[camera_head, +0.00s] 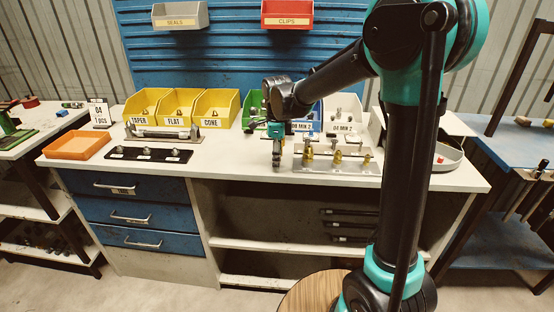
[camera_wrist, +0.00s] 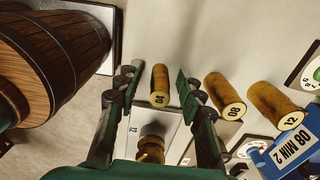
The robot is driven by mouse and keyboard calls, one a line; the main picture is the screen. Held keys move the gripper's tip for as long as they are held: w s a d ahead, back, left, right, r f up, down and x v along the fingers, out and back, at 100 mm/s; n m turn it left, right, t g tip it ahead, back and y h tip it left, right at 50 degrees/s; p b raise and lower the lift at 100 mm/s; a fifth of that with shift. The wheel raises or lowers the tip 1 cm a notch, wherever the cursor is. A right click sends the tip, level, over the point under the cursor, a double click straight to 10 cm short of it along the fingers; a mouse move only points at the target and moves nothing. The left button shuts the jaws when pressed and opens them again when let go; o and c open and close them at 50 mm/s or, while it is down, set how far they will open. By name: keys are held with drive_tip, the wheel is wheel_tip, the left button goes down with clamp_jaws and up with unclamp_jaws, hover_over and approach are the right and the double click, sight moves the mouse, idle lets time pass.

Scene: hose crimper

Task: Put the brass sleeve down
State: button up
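In the wrist view my gripper (camera_wrist: 156,82) has its two fingers spread. A narrow brass sleeve marked 04 (camera_wrist: 160,86) is between the fingertips, with a gap on each side. I cannot tell whether its lower end touches a surface. Thicker brass sleeves marked 08 (camera_wrist: 224,94) and 12 (camera_wrist: 274,104) are right of the right finger. A further brass piece (camera_wrist: 151,148) shows between the finger bases, by a plate marked 12. In the head view my gripper (camera_head: 276,162) points down at the left end of the fitting rack (camera_head: 318,168); the 04 sleeve is not clear there.
Blue (camera_head: 303,127) and white (camera_head: 343,128) bins stand close behind. Yellow bins (camera_head: 178,122), a black strip (camera_head: 150,154) and an orange tray (camera_head: 77,146) are left. Brass fittings (camera_head: 337,156) stand on the rack. Bare bench lies left of my gripper.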

wheel_tip(320, 180, up, 12)
drive_tip(key=shift+r, duration=0.15)
idle(0.4)
